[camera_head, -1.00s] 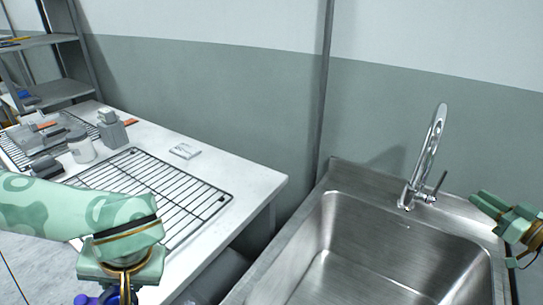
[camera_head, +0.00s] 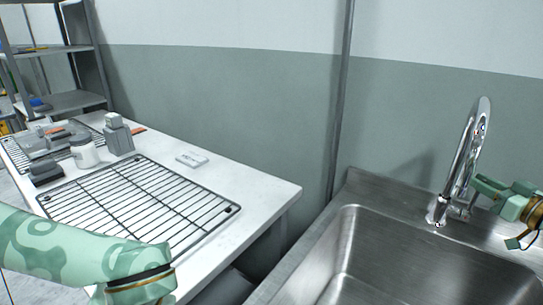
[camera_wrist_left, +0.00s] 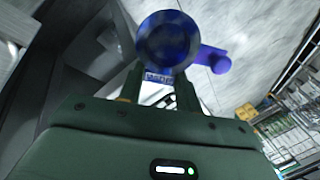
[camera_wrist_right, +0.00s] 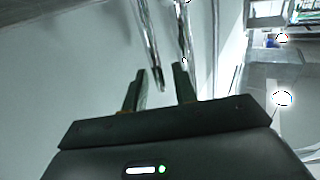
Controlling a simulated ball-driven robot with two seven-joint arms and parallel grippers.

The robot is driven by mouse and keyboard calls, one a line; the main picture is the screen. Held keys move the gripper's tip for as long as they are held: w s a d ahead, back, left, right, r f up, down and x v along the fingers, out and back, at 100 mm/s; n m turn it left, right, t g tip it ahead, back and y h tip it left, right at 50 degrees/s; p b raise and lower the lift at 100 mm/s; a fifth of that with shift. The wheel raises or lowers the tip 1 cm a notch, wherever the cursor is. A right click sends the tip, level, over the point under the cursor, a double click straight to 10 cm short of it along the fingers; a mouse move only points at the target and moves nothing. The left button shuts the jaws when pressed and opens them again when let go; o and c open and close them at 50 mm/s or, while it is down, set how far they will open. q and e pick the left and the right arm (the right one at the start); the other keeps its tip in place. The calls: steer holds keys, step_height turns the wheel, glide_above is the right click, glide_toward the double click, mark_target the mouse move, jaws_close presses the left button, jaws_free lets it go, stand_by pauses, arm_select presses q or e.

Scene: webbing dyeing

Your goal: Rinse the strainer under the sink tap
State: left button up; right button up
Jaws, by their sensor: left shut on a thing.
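The chrome tap (camera_head: 465,160) stands at the back of the steel sink (camera_head: 400,262), with its lever (camera_head: 463,209) low on its right side. My right gripper (camera_head: 482,190) is beside the tap. In the right wrist view its open fingers (camera_wrist_right: 161,82) are on either side of a chrome rod's end, which looks like the lever; I cannot tell whether they touch it. In the left wrist view my left gripper (camera_wrist_left: 160,88) is shut on a dark blue round thing (camera_wrist_left: 168,42), apparently the strainer. In the head view the held thing is out of frame, below the left arm.
A white table (camera_head: 262,200) left of the sink holds a black wire rack (camera_head: 140,200), a jar (camera_head: 84,152), grey blocks (camera_head: 118,137) and a small white card (camera_head: 191,160). A shelf (camera_head: 62,104) stands at the far left. The visible part of the basin is empty.

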steer(key=shift+w, duration=0.1)
jaws_close()
arm_select(q)
steer(key=shift+s+a+r+p, duration=0.1)
steer(key=shift+s+r+p, duration=0.05)
steer(key=shift+r+p, duration=0.2)
arm_select(e)
steer(key=shift+s+a+n, duration=0.3)
steer(key=shift+a+n, duration=0.05)
steer(key=shift+n, duration=0.05)
arm_select(q)
steer(key=shift+s+a+r, duration=0.1)
steer(key=shift+s+a, duration=0.05)
arm_select(e)
steer(key=shift+s+a+n+t, duration=0.15)
steer(key=shift+s+n+t, duration=0.05)
steer(key=shift+n+t, duration=0.1)
jaws_free()
